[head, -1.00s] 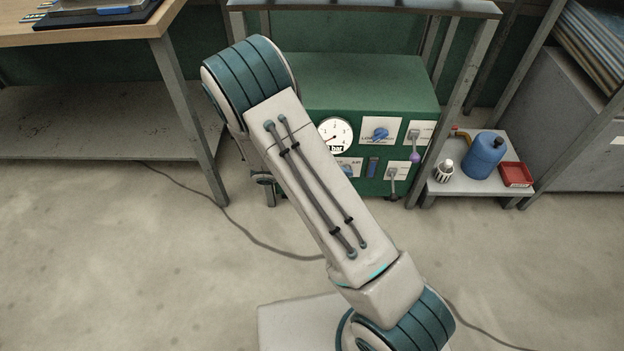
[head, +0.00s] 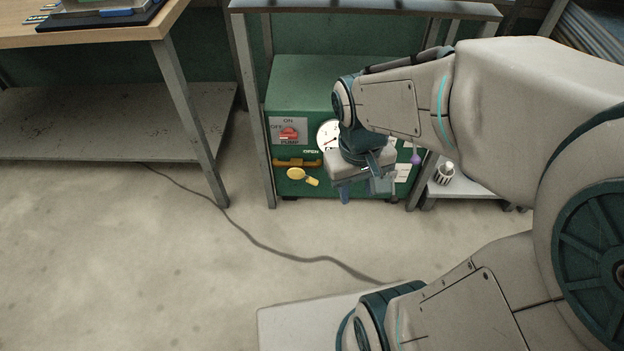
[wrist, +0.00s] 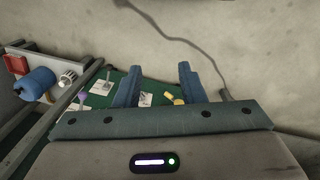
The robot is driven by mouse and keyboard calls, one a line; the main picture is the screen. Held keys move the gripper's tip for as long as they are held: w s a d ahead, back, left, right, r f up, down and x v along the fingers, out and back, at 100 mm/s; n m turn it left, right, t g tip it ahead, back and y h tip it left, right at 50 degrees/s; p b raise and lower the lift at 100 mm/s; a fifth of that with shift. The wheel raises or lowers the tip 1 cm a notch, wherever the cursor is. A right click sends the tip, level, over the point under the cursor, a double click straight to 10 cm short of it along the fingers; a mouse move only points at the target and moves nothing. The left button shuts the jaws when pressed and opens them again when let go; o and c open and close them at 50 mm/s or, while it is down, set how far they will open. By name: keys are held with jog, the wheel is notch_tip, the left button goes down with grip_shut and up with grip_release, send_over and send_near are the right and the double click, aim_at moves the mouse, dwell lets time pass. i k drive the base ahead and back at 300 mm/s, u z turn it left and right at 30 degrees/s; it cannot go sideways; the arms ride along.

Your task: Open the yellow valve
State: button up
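The yellow valve (head: 296,174) sits low on the left of the green panel's front in the head view. It has a rounded yellow body with a short lever (head: 312,182) pointing down to the right. An orange-yellow bar (head: 296,163) lies just above it, below an OPEN label. My gripper (head: 362,190) is in front of the panel, right of the valve and apart from it, with fingers pointing down. In the wrist view the two blue fingers (wrist: 157,76) are spread with nothing between them. Yellow parts (wrist: 168,97) show there near the right finger.
The green box (head: 300,85) stands under a metal-framed table (head: 380,8). A red pump switch (head: 289,133) is above the valve. My arm hides much of the panel's right side. A grey leg (head: 252,110) stands left of the box. The floor in front is open.

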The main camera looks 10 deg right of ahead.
aim_at(295, 173)
jog(key=u, duration=0.5)
jog(key=k, duration=0.6)
jog(key=u, duration=0.7)
jog(key=i, duration=0.9)
jog(key=z, duration=0.4)
